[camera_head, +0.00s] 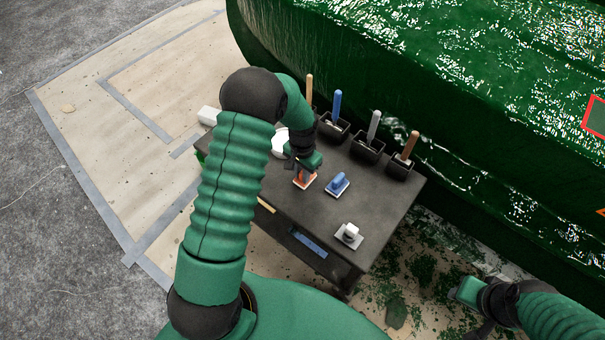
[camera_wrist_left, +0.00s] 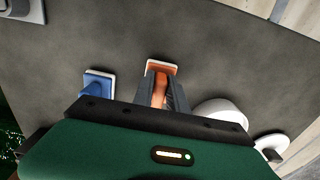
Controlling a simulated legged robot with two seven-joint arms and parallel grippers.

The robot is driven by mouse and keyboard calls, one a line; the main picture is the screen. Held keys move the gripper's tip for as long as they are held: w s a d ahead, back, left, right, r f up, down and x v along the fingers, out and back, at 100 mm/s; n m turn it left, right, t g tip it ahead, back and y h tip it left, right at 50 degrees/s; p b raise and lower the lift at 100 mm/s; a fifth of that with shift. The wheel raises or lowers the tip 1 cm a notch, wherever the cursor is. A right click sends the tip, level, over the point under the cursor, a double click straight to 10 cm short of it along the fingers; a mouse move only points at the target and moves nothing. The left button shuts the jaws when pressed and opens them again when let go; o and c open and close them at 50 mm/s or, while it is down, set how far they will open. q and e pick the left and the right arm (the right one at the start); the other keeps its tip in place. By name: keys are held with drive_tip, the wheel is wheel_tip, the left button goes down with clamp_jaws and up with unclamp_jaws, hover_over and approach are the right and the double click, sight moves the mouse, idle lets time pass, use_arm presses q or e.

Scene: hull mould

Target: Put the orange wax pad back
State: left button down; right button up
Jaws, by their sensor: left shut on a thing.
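The orange wax pad (camera_head: 305,181) has an orange top and handle on a pale base. It is at the dark cart top (camera_head: 300,208), left of the blue pad (camera_head: 338,184). My left gripper (camera_head: 301,169) is shut on its handle from above. In the left wrist view the orange pad (camera_wrist_left: 161,67) shows between the fingers, its lower part hidden by them. I cannot tell whether its base touches the surface. My right gripper (camera_head: 478,322) is at the lower right, away from the cart, and its fingers are unclear.
Several dark holders with upright handles, such as the blue one (camera_head: 334,125), line the far edge. A white round container (camera_head: 280,142) is behind my left wrist. The green hull (camera_head: 400,80) rises beyond.

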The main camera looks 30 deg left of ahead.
use_arm(q)
drive_tip(key=shift+f, duration=0.1)
drive_tip(key=c, duration=1.3)
unclamp_jaws()
